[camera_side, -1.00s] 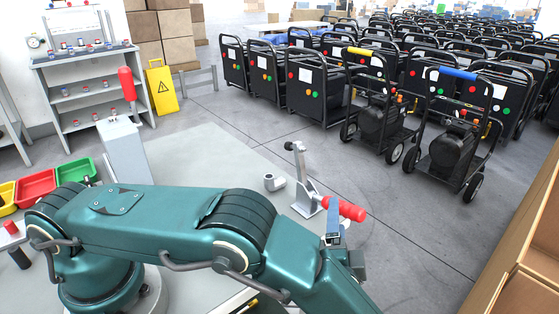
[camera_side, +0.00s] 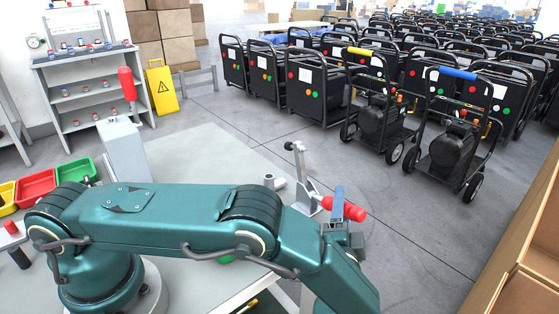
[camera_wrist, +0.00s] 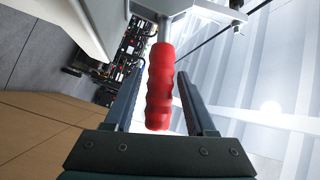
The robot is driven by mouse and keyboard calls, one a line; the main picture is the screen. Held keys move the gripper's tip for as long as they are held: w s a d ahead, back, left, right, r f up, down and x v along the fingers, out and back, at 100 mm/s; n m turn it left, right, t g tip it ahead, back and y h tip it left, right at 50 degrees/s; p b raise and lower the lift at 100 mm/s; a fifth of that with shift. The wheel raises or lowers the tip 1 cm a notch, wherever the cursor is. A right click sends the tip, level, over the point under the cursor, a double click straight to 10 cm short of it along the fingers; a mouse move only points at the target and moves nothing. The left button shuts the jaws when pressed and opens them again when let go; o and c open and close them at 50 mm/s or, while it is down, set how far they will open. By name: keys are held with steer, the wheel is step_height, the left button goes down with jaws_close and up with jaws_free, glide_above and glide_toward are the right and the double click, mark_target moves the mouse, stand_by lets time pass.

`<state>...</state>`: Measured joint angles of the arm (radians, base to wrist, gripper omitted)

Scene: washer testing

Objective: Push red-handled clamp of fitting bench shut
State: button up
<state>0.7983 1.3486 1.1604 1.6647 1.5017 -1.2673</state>
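The clamp (camera_side: 308,185) stands near the bench's (camera_side: 215,160) right edge, with its holding arm raised. Its red handle (camera_side: 352,211) sticks out to the right, roughly level. My gripper (camera_side: 338,206) is at this handle, with a blue-grey finger standing in front of it. In the wrist view, the ribbed red handle (camera_wrist: 160,90) lies between the two fingers of my gripper (camera_wrist: 160,76). The fingers are apart, with a gap visible on each side of the handle. The side view hides part of the handle behind the finger.
A grey post with an upright red handle (camera_side: 126,84) stands at the left. A small grey fitting (camera_side: 273,182) lies left of the clamp. Red (camera_side: 35,187) and green (camera_side: 76,171) bins are at far left. A cardboard box (camera_side: 525,240) stands at right.

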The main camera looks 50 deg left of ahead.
jaws_close()
stand_by(1.2)
